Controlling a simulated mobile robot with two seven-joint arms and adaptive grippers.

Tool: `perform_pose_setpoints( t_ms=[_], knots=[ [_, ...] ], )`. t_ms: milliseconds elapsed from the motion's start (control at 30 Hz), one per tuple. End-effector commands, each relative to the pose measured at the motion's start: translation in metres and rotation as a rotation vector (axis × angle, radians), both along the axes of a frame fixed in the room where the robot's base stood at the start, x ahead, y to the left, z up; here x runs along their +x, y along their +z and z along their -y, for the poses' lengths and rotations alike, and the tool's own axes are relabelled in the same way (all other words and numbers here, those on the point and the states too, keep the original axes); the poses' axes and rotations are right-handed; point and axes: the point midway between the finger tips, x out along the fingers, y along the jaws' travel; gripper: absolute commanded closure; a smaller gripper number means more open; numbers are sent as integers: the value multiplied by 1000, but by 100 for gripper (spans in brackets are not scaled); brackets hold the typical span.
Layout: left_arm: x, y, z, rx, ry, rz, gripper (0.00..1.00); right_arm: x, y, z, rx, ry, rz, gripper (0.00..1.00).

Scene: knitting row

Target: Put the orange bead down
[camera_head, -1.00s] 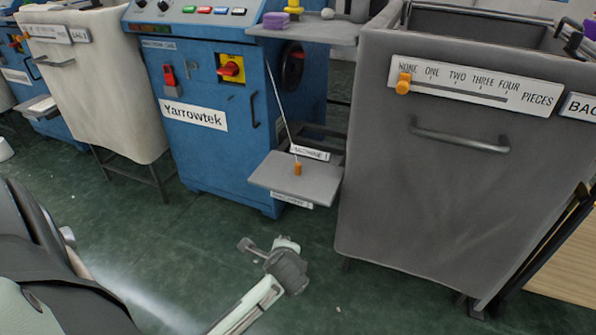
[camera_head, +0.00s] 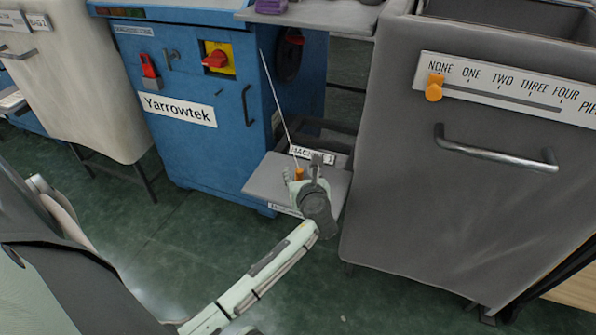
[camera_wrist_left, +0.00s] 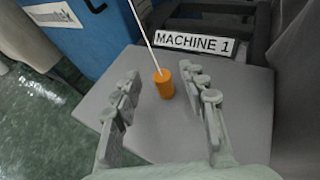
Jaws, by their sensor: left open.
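The orange bead (camera_head: 300,173) is a small upright cylinder at the lower end of a thin pale cord (camera_head: 278,105). It is at the grey shelf (camera_head: 262,183) low beside the blue machine, near the "MACHINE 1" label. I cannot tell whether it rests on the shelf or hangs just above it. My left gripper (camera_head: 305,178) is at the shelf, partly in front of the bead. In the left wrist view the bead (camera_wrist_left: 164,84) appears between the two spread fingertips (camera_wrist_left: 161,73), with a gap on each side. The right gripper is not in view.
The blue Yarrowtek machine (camera_head: 190,135) stands behind and left of the shelf. A large grey bin (camera_head: 440,215) with a handle and an orange slider (camera_head: 434,88) stands close on the right. A cream bin (camera_head: 75,105) is further left. Green floor is clear in front.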

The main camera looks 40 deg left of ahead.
Motion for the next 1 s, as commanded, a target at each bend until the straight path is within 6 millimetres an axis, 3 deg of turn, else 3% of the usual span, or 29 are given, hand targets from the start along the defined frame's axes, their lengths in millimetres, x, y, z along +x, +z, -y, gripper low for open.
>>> perform_pose_setpoints(
  t_ms=[433,733,1000],
  knots=[
    [39,-26,-37,-1,2,1,57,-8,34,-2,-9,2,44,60],
    [43,-28,-41,-2,1,2,57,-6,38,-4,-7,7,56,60],
    [43,-28,-41,-2,1,2,88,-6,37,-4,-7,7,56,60]
  ],
)
